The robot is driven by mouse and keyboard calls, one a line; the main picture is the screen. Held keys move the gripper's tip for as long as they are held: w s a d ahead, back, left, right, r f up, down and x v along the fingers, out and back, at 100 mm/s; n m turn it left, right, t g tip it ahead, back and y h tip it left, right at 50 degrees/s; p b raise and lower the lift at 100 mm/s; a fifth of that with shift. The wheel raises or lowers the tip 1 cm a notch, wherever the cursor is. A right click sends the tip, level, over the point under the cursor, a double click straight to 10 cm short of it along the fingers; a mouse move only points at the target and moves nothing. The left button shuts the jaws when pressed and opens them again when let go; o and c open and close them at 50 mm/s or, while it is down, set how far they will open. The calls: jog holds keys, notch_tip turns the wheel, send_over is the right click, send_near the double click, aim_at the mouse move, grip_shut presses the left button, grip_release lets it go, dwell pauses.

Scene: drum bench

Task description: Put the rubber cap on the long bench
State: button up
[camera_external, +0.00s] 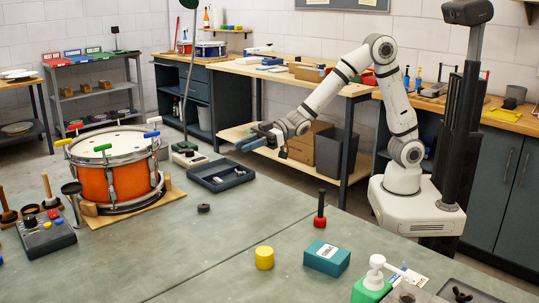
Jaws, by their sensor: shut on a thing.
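My gripper (252,141) is at the end of the outstretched arm, in the middle of the view, past the far edge of the green table. A long wooden-topped bench (342,90) runs along the back wall, behind my gripper and higher in the picture. Boxes and tools lie on parts of its top.
A grey bin (330,153) stands on the bench's lower shelf.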

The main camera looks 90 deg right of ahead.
jog(key=w+d+f+m+t+h, duration=0.1)
jog(key=w+d, duration=0.1)
jog(key=d, duration=0.4)
jog(key=w+d+f+m+h, duration=0.1)
jog(key=w+d+f+h, duration=0.1)
jog(key=d, duration=0.5)
jog(key=w+d+f+m+t+h+p, duration=0.1)
jog(key=w+d+f+m+h, duration=0.1)
jog(key=d, duration=0.4)
jog(key=shift+d+f+t, duration=0.15)
jog(key=shift+t, duration=0.15)
jog(key=s+d+f+m+h+b, duration=0.1)
jog(key=d+f+m+h, duration=0.1)
jog(key=d+f, duration=0.45)
jog(key=s+d+f+m+h, duration=0.1)
jog(key=d+f+h, duration=0.2)
jog(key=d+f, duration=0.3)
jog(key=s+a+f+b, duration=0.3)
jog(key=s+f+b, duration=0.25)
jog(key=f, duration=0.75)
jog(key=a+p, duration=0.1)
jog(key=a, duration=0.6)
jog(key=s+r+p, duration=0.3)
jog(key=r+p, duration=0.3)
jog(key=r, duration=0.2)
jog(key=s+r+p, duration=0.2)
jog(key=r+p, duration=0.5)
jog(key=shift+s+r+m+t, duration=0.3)
jog(key=shift+s+r+t, duration=0.05)
jog(key=shift+s+t, duration=0.05)
